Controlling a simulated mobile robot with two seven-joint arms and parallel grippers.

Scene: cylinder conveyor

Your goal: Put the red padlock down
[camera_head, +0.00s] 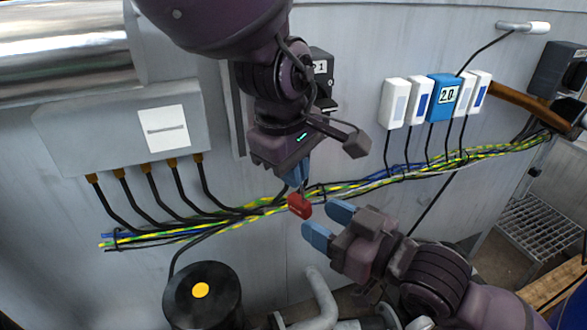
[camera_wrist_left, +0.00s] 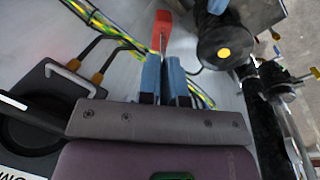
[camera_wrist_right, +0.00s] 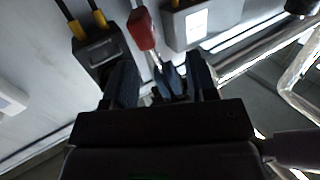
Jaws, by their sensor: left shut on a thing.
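The red padlock (camera_head: 299,205) hangs in the air in front of the wall cables, below my left gripper (camera_head: 297,180). My left gripper has blue fingers shut on the padlock's metal shackle; the red body (camera_wrist_left: 163,22) sticks out past the fingertips in the left wrist view. My right gripper (camera_head: 323,222) is open, its two blue fingers apart and empty, just right of and below the padlock. In the right wrist view the padlock (camera_wrist_right: 141,29) shows ahead of the right fingers, with the left fingertips close to its shackle.
A cable bundle (camera_head: 232,219) runs along the wall behind the padlock. A grey box (camera_head: 75,130) is at left and several white switches with a blue one (camera_head: 442,98) at right. A black cylinder with a yellow centre (camera_head: 201,290) and grey pipes (camera_head: 322,296) stand below.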

